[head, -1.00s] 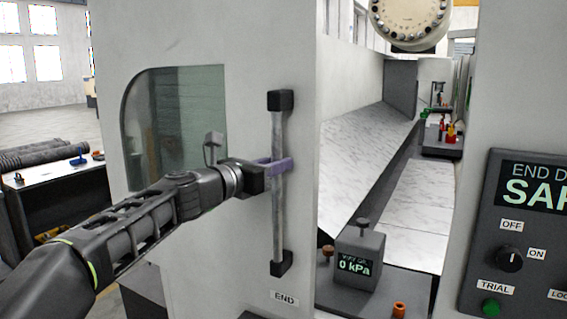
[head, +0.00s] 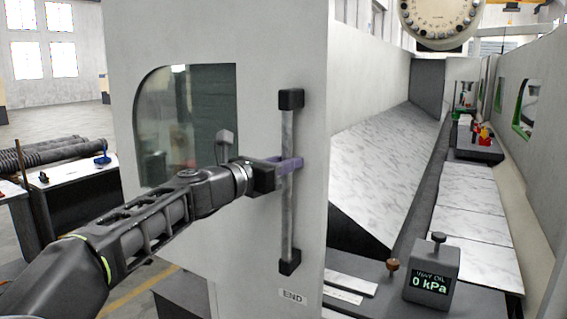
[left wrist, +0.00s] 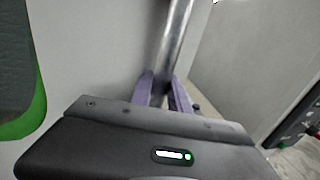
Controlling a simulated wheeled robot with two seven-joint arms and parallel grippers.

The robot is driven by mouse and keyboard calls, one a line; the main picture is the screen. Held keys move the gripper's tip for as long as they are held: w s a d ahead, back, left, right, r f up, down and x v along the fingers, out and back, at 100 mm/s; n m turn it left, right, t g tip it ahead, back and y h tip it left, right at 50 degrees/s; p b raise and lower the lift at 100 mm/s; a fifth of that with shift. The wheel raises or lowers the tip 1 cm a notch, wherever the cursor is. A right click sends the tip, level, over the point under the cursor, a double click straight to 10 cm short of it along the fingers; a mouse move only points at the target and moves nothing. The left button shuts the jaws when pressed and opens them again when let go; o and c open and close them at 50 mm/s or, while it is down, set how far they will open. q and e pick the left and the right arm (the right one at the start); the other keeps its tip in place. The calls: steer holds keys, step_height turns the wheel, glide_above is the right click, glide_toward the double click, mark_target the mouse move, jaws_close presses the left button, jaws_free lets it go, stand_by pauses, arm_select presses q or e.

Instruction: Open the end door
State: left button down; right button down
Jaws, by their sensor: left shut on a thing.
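The end door (head: 270,50) is a pale grey panel with a dark rounded window (head: 180,120) and an "END" label near its bottom. A vertical metal bar handle (head: 288,215) with black end mounts runs along the door's right side. My left gripper (head: 286,164) has its purple fingers shut on the handle near mid-height. In the left wrist view, the handle (left wrist: 178,35) passes between the two purple fingers. The doorway to the right of the door's edge is open, and the machine's inside shows. My right gripper is not in view.
Inside are a sloped pale surface (head: 385,150), flat pale panels (head: 475,235) and a small grey box reading "0 kPa" (head: 431,275). A dark table (head: 75,195) with rods stands at the left.

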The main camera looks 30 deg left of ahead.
arm_select(q)
steer(key=shift+d, duration=0.25)
steer(key=c, duration=1.3)
jaws_free()
steer(key=shift+o, duration=0.2)
steer(key=b+v, duration=0.1)
steer(key=v, duration=0.6)
steer(key=shift+s+a, duration=0.15)
steer(key=shift+s, duration=0.2)
